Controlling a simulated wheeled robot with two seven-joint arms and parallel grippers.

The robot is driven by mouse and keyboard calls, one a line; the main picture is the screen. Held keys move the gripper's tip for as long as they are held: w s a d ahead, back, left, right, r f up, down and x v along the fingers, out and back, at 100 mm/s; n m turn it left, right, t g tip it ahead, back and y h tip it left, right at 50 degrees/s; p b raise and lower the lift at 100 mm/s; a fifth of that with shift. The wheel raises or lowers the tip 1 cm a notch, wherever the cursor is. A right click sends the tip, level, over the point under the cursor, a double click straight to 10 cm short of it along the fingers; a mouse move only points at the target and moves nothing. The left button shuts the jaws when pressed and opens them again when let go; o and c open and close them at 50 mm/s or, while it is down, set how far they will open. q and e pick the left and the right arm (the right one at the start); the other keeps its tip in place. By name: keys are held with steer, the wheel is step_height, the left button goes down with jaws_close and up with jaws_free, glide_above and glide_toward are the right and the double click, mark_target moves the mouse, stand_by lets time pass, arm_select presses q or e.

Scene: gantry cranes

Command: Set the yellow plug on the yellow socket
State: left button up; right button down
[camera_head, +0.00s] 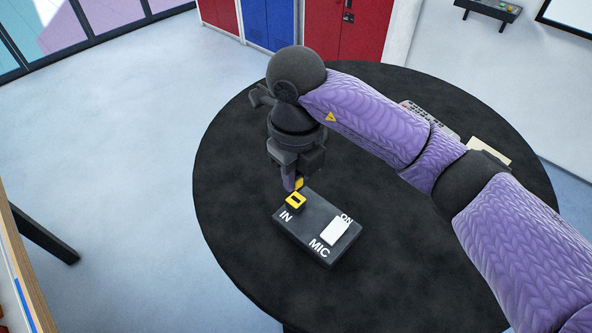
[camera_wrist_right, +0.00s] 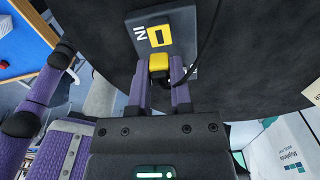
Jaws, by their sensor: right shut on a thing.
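The yellow plug (camera_wrist_right: 158,65) is held between the purple fingers of my right gripper (camera_wrist_right: 165,74), which is shut on it. In the head view the plug (camera_head: 299,183) shows just beyond the yellow socket, partly hidden by the gripper (camera_head: 293,182). The yellow socket (camera_head: 295,202), with a dark slot, is on the dark box (camera_head: 290,230) beside the letters IN. In the wrist view the socket (camera_wrist_right: 159,36) lies just ahead of the plug, with a small gap in the picture. I cannot tell the plug's height above the box. My left gripper is not in view.
The box also has a white switch (camera_head: 335,230) marked ON and MIC. It sits on a round black table (camera_head: 230,200). A black cable (camera_wrist_right: 208,50) runs beside the right fingers. A remote-like keypad (camera_head: 428,117) and a pale card (camera_head: 489,150) lie at the table's far right.

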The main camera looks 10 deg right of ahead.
mark_target(296, 200)
steer(key=shift+f, duration=0.2)
steer(key=shift+f+b, duration=0.55)
steer(key=shift+b, duration=0.15)
steer(key=shift+f, duration=0.2)
steer(key=shift+f+b, duration=0.5)
steer(key=shift+b, duration=0.15)
steer(key=shift+f+b, duration=0.5)
steer(key=shift+b, duration=0.25)
stand_by(1.5)
jaws_free()
stand_by(0.5)
steer(key=shift+r, duration=0.1)
